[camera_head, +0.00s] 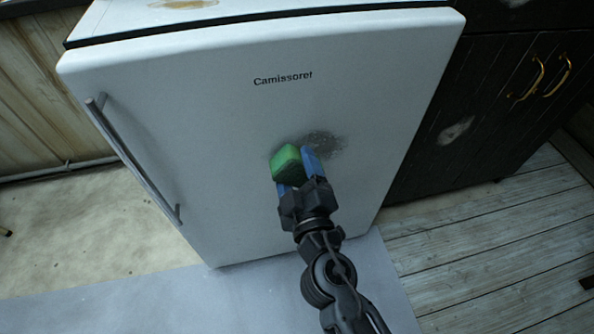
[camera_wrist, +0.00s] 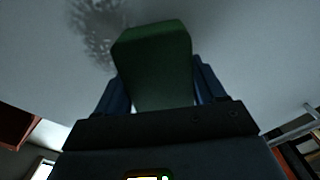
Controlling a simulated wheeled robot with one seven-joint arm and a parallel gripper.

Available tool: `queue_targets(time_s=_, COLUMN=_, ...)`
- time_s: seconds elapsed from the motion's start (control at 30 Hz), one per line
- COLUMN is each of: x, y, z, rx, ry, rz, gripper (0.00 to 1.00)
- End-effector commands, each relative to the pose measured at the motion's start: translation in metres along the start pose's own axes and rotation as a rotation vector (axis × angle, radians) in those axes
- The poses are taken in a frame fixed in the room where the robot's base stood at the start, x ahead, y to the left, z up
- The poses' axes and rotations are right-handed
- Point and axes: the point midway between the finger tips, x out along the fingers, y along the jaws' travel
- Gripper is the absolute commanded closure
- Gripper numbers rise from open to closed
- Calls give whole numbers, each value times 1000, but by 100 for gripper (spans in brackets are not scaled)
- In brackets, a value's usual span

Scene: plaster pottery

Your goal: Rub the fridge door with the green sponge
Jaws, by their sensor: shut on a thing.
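The white fridge door (camera_head: 220,110) fills the middle of the head view, with a metal bar handle on its left side. A dark grey smudge (camera_head: 325,145) marks the door below the brand lettering; the smudge also shows in the wrist view (camera_wrist: 95,30), up and left of the sponge. My gripper (camera_head: 299,170) has blue fingers and is shut on the green sponge (camera_head: 287,161). The sponge is at the left edge of the smudge in the head view. It stands out past the fingers in the wrist view (camera_wrist: 153,60). I cannot tell whether it touches the door.
The door handle (camera_head: 135,160) juts out on the left. A dark wooden cabinet (camera_head: 480,110) with brass handles stands right of the fridge. The floor has grey planks (camera_head: 490,240) at the right and a pale grey mat (camera_head: 150,305) in front. The floor shown is mostly clear.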

Motion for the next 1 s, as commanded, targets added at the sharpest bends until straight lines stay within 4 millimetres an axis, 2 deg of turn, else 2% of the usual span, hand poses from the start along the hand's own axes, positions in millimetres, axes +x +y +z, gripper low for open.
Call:
queue_targets(time_s=0.67, x=11, y=0, z=0, rx=0, ry=0, rz=0, gripper=48)
queue_targets(time_s=1.0, x=9, y=17, z=19, rx=0, ry=-3, rz=0, gripper=48)
